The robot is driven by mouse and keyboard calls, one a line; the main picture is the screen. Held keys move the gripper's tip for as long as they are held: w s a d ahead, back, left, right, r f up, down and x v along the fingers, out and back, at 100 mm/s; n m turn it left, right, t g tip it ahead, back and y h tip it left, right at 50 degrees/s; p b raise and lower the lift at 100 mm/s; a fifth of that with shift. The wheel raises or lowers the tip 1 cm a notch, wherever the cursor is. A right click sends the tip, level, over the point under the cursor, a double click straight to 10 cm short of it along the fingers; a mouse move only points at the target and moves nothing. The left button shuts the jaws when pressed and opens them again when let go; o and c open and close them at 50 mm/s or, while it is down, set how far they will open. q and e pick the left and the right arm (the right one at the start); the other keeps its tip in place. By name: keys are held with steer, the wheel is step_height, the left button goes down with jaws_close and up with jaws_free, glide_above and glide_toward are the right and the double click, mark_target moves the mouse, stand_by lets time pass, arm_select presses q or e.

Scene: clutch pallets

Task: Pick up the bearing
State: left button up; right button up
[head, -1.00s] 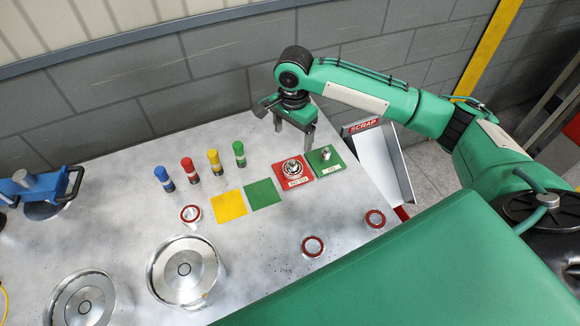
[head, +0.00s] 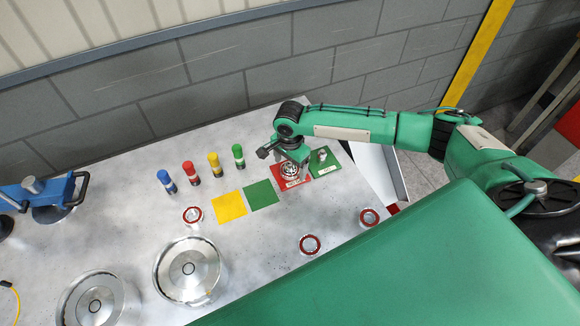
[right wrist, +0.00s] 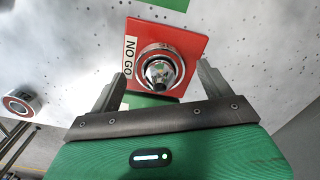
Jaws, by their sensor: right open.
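My right gripper (head: 291,163) is open over the red NO GO plate (head: 301,179). In the right wrist view, the gripper's jaws (right wrist: 160,80) stand apart on either side of a shiny metal ring (right wrist: 145,54) with a round, tapered metal piece in its middle. That ring sits on the red plate, and the jaws hold nothing. In the head view the gripper partly hides this ring (head: 289,174). Red-rimmed bearings lie flat on the table, at left (head: 193,215), front (head: 310,244) and right (head: 369,217). My left gripper is not in view.
A green plate (head: 331,171) with a small metal piece is right of the red one. Yellow (head: 229,205) and green (head: 261,194) squares are bare. Colored cylinders, such as the blue one (head: 166,180), stand behind. Round metal housings (head: 190,271) stand in front.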

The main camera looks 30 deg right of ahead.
steer(key=shift+f, duration=0.5)
steer(key=c, duration=1.1)
steer(key=shift+c, duration=0.9)
steer(key=shift+r, duration=0.15)
